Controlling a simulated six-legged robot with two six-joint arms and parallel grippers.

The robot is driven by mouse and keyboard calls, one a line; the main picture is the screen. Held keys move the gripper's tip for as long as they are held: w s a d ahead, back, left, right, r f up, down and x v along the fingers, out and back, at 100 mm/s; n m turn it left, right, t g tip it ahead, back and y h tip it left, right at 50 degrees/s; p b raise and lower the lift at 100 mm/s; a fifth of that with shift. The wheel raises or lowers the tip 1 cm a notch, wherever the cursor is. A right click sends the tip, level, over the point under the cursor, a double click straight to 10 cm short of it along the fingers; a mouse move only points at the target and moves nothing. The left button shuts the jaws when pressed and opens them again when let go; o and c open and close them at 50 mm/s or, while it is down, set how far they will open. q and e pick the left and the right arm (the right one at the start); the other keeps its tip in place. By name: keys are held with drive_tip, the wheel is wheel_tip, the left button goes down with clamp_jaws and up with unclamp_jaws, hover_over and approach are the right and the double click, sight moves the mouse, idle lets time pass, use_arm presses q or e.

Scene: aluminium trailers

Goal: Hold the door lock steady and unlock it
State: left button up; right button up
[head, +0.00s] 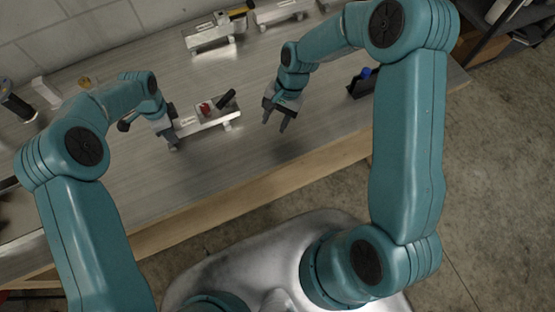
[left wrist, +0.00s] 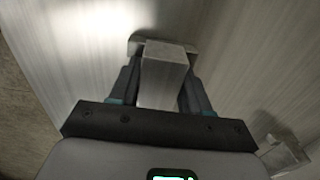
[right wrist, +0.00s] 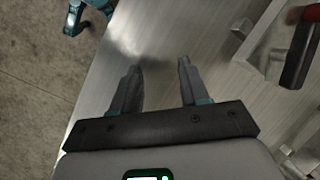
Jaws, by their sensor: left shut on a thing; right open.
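The door lock (head: 205,119) lies on the metal bench top: a silvery bar with a plate, a red part and a black handle (head: 227,98) slanting up to the right. My left gripper (head: 173,139) is shut on the bar's left end. The left wrist view shows the squared metal end (left wrist: 163,78) between its fingers. My right gripper (head: 275,124) is open and empty above the bench, just right of the lock and apart from it. In the right wrist view, the lock's red and dark handle (right wrist: 298,52) shows at the upper right, partly cut off.
A similar metal fixture (head: 214,38) stands at the back of the bench, with another (head: 282,12) beside it. A black holder with a blue item (head: 364,75) is right of my right gripper. The bench's front strip is clear. A dark shelf is at the upper right.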

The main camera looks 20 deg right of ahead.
drive_tip(key=s+f+n, duration=0.1)
drive_tip(key=s, duration=0.2)
drive_tip(key=s+f+n, duration=0.2)
drive_tip(key=s, duration=0.2)
drive_tip(key=s+f+n, duration=0.2)
drive_tip(key=s, duration=0.1)
drive_tip(key=shift+s+d+g, duration=0.15)
drive_tip(key=shift+s+g, duration=0.05)
drive_tip(key=shift+g, duration=0.1)
drive_tip(key=s+a+f+n, duration=0.2)
drive_tip(key=s+a+f, duration=0.1)
drive_tip(key=s, duration=0.3)
drive_tip(key=shift+a+f+n+t, duration=0.3)
drive_tip(key=shift+a+n+t, duration=0.1)
drive_tip(key=shift+a, duration=0.2)
drive_tip(key=shift+w, duration=0.1)
